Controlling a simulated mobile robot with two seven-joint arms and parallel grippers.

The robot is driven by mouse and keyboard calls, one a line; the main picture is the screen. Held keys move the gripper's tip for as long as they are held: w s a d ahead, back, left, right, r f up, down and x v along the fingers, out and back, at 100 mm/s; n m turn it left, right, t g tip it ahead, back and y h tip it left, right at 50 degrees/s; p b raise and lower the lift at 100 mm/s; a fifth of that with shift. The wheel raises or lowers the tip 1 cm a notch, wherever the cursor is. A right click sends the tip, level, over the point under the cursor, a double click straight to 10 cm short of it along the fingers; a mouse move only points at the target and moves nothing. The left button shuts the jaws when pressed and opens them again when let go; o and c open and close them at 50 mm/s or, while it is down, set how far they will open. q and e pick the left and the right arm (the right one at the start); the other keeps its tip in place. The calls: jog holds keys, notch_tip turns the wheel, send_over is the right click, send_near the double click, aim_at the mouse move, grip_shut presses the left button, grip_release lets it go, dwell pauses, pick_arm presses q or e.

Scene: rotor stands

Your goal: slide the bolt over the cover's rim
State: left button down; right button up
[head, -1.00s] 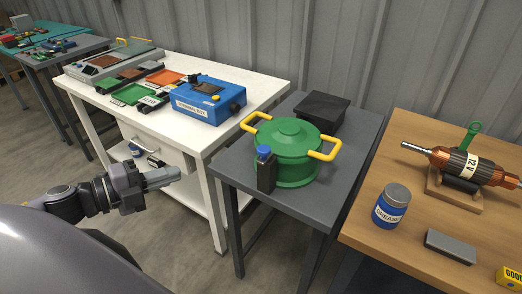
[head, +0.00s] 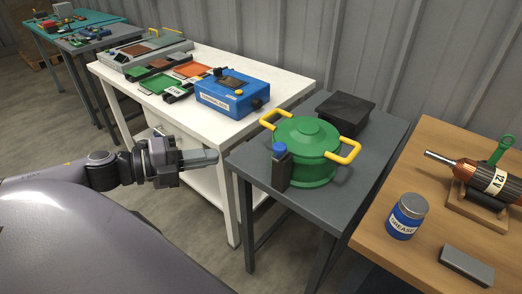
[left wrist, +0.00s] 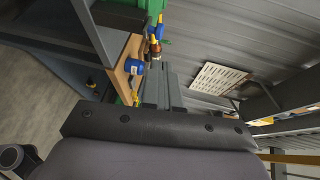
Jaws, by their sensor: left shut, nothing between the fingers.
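A green round pot-like housing with a domed green cover (head: 308,134) and two yellow handles stands on the dark grey table. A dark upright block with a blue knob (head: 280,150) stands against its front left side; I take it to be the bolt, and cannot tell its exact position over the rim. My left gripper (head: 215,157) is shut and empty, pointing right, left of the block and apart from it. In the left wrist view the shut fingers (left wrist: 160,85) show, with a green shape and blue part beyond. My right gripper is not in view.
A black box (head: 338,112) sits behind the green pot. The white table (head: 205,125) at left holds a blue tester (head: 230,95) and trays. The wooden table (head: 400,255) at right holds a grease jar (head: 407,216), a grey block (head: 467,266) and a rotor on a stand (head: 478,205).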

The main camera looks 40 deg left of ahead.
pick_arm(q)
jog(key=b, duration=0.3)
send_near(274, 148)
jog(key=shift+b+x, duration=1.85)
jog(key=shift+x, duration=0.95)
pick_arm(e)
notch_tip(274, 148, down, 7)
pick_arm(q)
jog(key=shift+w+d+f, duration=0.1)
jog(key=shift+w, duration=0.3)
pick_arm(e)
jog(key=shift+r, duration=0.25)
pick_arm(q)
jog(key=shift+w+d+f, duration=0.1)
jog(key=shift+w+d, duration=0.05)
jog(key=shift+d, duration=0.05)
jog(key=shift+p, duration=0.3)
